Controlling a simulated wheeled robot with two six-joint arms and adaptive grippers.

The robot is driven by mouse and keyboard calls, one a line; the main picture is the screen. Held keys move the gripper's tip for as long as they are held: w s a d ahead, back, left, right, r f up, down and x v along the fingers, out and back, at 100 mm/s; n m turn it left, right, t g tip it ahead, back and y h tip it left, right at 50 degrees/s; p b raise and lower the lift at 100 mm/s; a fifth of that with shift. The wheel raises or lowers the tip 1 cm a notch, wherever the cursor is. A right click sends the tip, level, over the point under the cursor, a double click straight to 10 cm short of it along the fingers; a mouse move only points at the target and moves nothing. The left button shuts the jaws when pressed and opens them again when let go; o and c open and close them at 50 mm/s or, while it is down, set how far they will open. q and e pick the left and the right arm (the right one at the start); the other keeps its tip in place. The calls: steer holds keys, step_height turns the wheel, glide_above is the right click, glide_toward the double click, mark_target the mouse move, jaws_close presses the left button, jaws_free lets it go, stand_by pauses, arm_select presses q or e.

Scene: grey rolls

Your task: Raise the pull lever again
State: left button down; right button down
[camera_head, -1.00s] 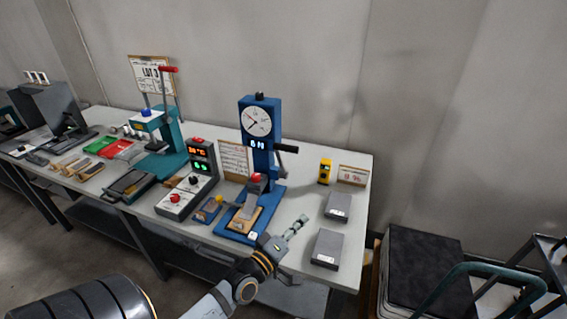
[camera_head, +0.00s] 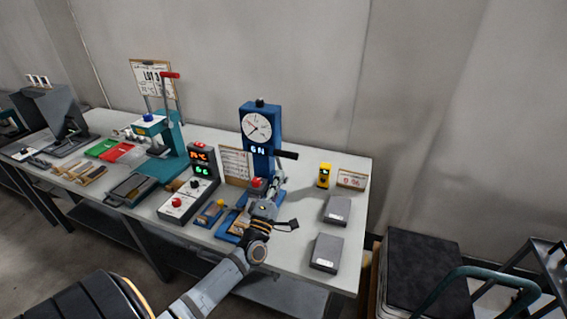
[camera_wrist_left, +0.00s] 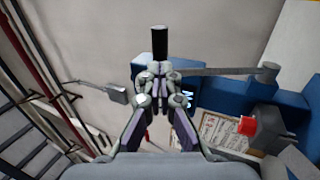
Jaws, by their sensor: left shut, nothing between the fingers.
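The blue tester (camera_head: 247,119) with a round dial stands on the bench, its display lit. Its pull lever (camera_head: 287,155) has a black grip and sticks out to the right at about dial-base height. In the left wrist view the lever's grey bar (camera_wrist_left: 220,71) runs from the blue body to the black grip (camera_wrist_left: 160,42). My left gripper (camera_head: 278,178) is shut and empty, just below the lever in the head view. In the wrist view its fingertips (camera_wrist_left: 160,72) overlap the bar's end below the grip; I cannot tell whether they touch. My right gripper is not in view.
A control box (camera_head: 187,199) with lit digits stands left of the tester. Two grey blocks (camera_head: 337,210) and a yellow device (camera_head: 324,175) are to the right. A teal press (camera_head: 174,136) with a red-handled lever stands further left. The wall is behind.

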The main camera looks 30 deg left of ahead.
arm_select(q)
steer(key=shift+p+x, duration=0.35)
steer(key=shift+x, duration=2)
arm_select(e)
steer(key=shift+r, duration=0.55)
